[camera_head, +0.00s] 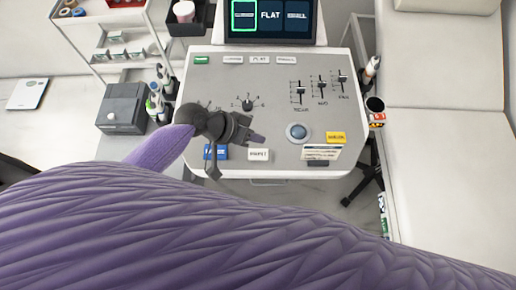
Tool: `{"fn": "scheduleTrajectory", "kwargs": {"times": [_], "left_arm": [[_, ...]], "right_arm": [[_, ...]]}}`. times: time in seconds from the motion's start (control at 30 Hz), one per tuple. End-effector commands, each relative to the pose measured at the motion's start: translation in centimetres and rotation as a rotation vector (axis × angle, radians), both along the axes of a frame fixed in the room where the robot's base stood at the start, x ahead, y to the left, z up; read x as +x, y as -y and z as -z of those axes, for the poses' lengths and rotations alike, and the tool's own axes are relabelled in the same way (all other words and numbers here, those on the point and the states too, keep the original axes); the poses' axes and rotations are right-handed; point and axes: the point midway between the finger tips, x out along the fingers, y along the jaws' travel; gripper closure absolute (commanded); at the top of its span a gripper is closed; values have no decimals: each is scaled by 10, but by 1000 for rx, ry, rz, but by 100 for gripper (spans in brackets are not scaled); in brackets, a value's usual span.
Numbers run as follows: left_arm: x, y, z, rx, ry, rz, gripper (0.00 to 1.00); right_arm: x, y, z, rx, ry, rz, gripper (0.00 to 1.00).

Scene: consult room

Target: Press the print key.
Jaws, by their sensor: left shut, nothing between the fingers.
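The grey control panel (275,110) stands in front of me. A white key (258,155) near its front edge carries dark lettering that I cannot read for certain; it may be the print key. A blue key (222,153) is to its left, partly hidden by my left gripper. A yellow key (336,138) is to the right. My left gripper (259,138) is shut and empty, its tips over the panel just above the white key in the picture. I cannot tell how high it is above the surface. My right gripper is not in view.
A round blue trackball (297,131), sliders (321,85) and a knob (247,105) sit on the panel. A screen (270,18) stands behind it. Bottles (157,103) and a grey box (122,108) are at the left. A white couch (440,150) is at the right.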

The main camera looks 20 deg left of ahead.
Motion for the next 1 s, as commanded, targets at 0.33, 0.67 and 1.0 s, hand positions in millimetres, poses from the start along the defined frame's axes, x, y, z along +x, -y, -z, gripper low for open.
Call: {"fn": "scheduleTrajectory", "kwargs": {"times": [0.33,0.67,1.0], "left_arm": [[6,-3,0,-21,1,-20,100],[6,-3,21,-21,0,-19,100],[6,-3,72,-21,0,-20,100]], "right_arm": [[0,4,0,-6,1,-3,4],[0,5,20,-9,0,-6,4],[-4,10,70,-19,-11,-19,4]]}}
